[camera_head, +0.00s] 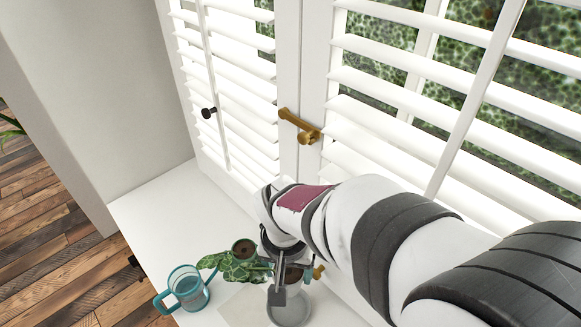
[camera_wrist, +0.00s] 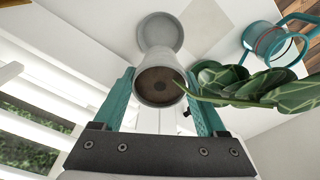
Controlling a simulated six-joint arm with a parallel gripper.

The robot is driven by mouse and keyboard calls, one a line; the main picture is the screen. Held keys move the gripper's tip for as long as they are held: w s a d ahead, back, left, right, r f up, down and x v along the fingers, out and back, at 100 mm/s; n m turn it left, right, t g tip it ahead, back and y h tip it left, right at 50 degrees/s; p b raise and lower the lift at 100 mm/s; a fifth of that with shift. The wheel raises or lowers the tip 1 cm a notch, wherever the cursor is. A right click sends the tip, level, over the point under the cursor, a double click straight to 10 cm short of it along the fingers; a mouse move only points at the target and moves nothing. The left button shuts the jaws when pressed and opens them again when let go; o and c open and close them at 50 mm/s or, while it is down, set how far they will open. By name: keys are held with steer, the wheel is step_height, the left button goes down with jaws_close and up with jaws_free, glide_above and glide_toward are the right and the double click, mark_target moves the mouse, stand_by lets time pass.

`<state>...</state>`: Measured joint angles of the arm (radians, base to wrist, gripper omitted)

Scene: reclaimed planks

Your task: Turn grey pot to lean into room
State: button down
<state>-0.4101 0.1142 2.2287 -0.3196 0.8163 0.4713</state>
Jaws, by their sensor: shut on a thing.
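The grey pot (camera_wrist: 155,88) is between the two teal fingers of my gripper (camera_wrist: 160,78), which is shut on it; brown soil shows in its mouth. Green patterned leaves (camera_wrist: 255,85) reach from the pot to the right in the wrist view. In the head view the leaves (camera_head: 232,268) stretch left, away from the shuttered window. My gripper (camera_head: 291,280) and wrist hide most of the pot in the head view. A grey saucer (camera_head: 289,312) shows bare beside the pot; it also shows in the wrist view (camera_wrist: 160,27). Any gap under the pot cannot be judged.
A teal glass mug (camera_head: 185,288) stands left of the leaves. A pale mat (camera_head: 240,308) lies near the saucer. White shutters (camera_head: 400,110) with a brass handle (camera_head: 300,127) border the sill (camera_head: 160,215), clear at far left.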

steer(key=shift+r, duration=0.45)
step_height(320, 180, down, 10)
steer(key=n, duration=0.3)
steer(key=shift+f, duration=1.25)
jaws_free()
